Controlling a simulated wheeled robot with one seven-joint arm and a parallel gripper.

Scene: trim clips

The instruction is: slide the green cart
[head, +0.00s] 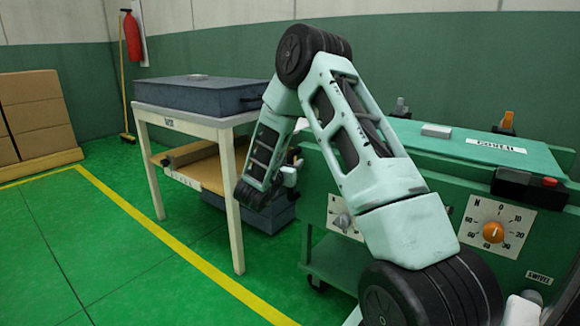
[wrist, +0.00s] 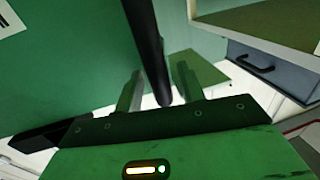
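The green cart (head: 316,180) stands at the right in the head view, with a caster (head: 317,284) under its left end. My arm reaches across its front. My gripper (head: 291,172) is at the cart's left end, small and partly hidden in that view. In the wrist view a black bar (wrist: 152,50), which looks like a handle, passes between the two fingers of my gripper (wrist: 160,92). A narrow gap seems to show beside the bar, so the fingers look open around it. A large green panel (wrist: 75,65) fills the left of the wrist view.
A white-framed table (head: 183,122) with a grey-blue case (head: 195,95) stands left of the cart. A box (head: 268,215) sits below it. Cartons (head: 38,115) are at the far left. Green floor (head: 110,250) with a yellow line is clear in front.

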